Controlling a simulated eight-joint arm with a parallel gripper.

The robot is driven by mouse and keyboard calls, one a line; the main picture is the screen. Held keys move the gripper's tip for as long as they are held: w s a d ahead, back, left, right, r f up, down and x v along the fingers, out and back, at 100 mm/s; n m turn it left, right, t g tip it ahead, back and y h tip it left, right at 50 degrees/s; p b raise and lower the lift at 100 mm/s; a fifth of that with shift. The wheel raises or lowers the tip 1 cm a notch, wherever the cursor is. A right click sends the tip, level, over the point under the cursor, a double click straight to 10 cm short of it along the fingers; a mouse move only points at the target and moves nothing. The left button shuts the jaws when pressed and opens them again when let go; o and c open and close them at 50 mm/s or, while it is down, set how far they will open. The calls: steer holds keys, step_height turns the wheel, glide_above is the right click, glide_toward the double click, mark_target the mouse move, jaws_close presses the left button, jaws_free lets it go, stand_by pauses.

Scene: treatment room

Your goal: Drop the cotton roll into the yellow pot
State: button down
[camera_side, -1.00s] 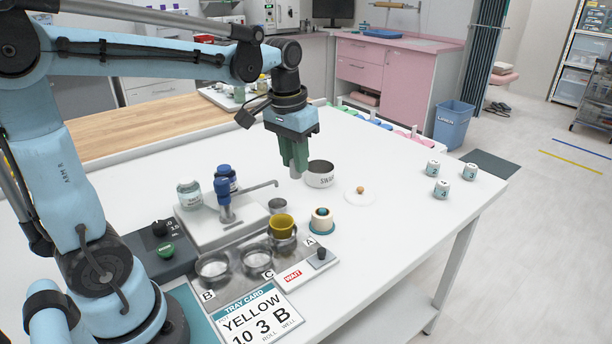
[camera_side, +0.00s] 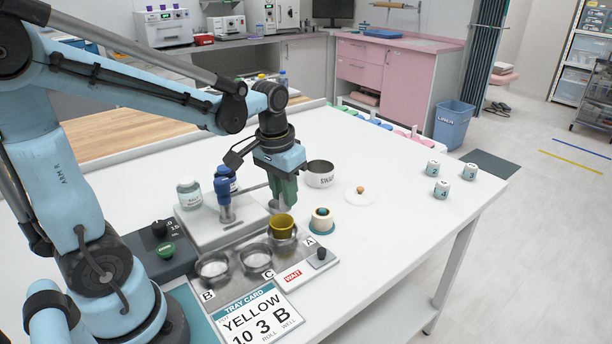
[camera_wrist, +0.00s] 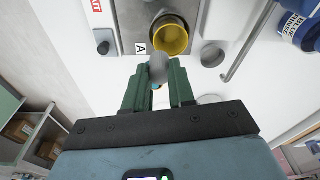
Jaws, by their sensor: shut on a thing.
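My gripper (camera_side: 284,200) points down just behind the yellow pot (camera_side: 281,227), its green fingers shut on a pale grey cotton roll (camera_wrist: 158,68). In the wrist view the roll sticks out beyond the fingertips towards the near rim of the yellow pot (camera_wrist: 172,38), without visibly being inside it. The pot stands upright in the tray well marked A. In the side view the fingers hide most of the roll. The tray card (camera_side: 252,318) reads yellow, 10, 3 roll, B well. Wells B (camera_side: 213,268) and C (camera_side: 256,258) look empty.
A metal swab pot (camera_side: 320,175) stands behind the gripper, with a white lid (camera_side: 360,196) to its right. A cream and teal round item (camera_side: 321,221) is right of the yellow pot. Several small jars (camera_side: 441,188) stand far right.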

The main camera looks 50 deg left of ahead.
steer(key=shift+f, duration=0.15)
steer(key=c, duration=0.9)
jaws_free()
steer(key=shift+o, duration=0.2)
step_height(320, 180, up, 12)
steer(key=s, duration=0.1)
steer(key=shift+s+d, duration=0.15)
steer(key=shift+s, duration=0.05)
steer(key=s+d+f+m+t, duration=0.2)
steer(key=d+f+t, duration=0.3)
steer(key=f, duration=0.3)
steer(key=shift+s+d+f+t, duration=0.35)
steer(key=shift+d+t, duration=0.05)
steer(key=shift+d, duration=0.05)
